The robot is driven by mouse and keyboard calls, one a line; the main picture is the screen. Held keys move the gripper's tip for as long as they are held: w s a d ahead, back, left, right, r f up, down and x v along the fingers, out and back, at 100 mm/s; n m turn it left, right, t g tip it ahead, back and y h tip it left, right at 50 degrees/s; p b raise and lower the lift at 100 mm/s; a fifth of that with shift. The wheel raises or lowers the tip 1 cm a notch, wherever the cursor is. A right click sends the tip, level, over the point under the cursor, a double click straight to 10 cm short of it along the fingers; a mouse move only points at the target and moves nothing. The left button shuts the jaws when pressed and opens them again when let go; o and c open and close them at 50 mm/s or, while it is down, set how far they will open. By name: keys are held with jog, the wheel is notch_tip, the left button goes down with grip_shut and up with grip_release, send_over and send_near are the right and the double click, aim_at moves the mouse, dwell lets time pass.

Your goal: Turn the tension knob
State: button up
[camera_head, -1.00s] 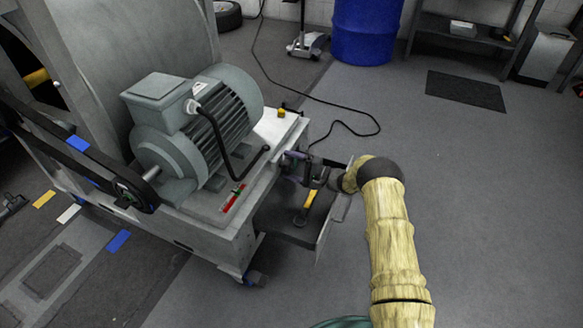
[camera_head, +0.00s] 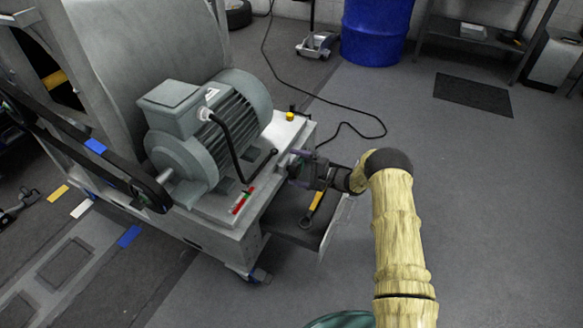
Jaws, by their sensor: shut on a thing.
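My gripper (camera_head: 301,167) is at the right end of the dynamometer bench, beside its top edge and above the open drawer. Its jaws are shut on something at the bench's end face. The thing between them is small and mostly hidden by the gripper, so I cannot clearly make out the tension knob. My arm reaches in from the lower right. A black lever with a ball end (camera_head: 272,153) stands on the bench top just left of the gripper.
A grey motor (camera_head: 185,150) sits on the bench (camera_head: 215,207). The open drawer (camera_head: 285,222) below my gripper holds a yellow-handled tool (camera_head: 317,202). A yellow button (camera_head: 290,116) is on the bench top. A black cable crosses the floor behind.

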jog(key=shift+w+d+r, duration=0.1)
jog(key=shift+d+r, duration=0.2)
jog(key=shift+d, duration=0.2)
jog(key=shift+d+r, duration=0.3)
jog(key=shift+d, duration=0.2)
jog(key=shift+c, duration=0.5)
jog(key=s+f+p+v, duration=0.1)
jog(key=p+v, duration=0.2)
jog(key=v, duration=1.4)
jog(key=shift+d+f, duration=0.25)
jog(key=shift+f, duration=0.25)
dwell(0.4)
